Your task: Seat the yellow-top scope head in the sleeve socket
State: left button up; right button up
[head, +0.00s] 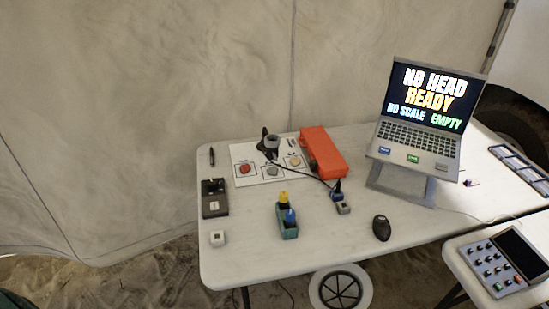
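The yellow-top scope head (284,199) stands upright in a teal holder (289,234) near the front middle of the table. A blue-top head (290,218) stands in the same holder, just in front of it. A black stand with a grey ring-shaped top (271,143) stands at the back of a white mat. A small blue-and-grey block (343,208) with a dark upright part (337,188) sits right of the holder. A black cable runs between them. I cannot tell which of these is the sleeve socket. Neither gripper is in view.
An orange case (322,153) lies beside the white mat (241,153), which holds several small pieces. A laptop (420,125) on a stand reads "NO HEAD READY". A dark box (214,198), white cube (217,238) and mouse (381,228) stand apart.

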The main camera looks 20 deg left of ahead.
aim_at(272, 153)
jog(key=k+j+z, duration=0.15)
jog(key=j, duration=0.2)
jog(key=k+j+z, duration=0.15)
jog(key=j, duration=0.25)
jog(key=j+z, duration=0.15)
jog(key=j, duration=0.2)
jog(key=k+j+z, duration=0.15)
jog(key=k+j, duration=0.1)
jog(key=j, duration=0.05)
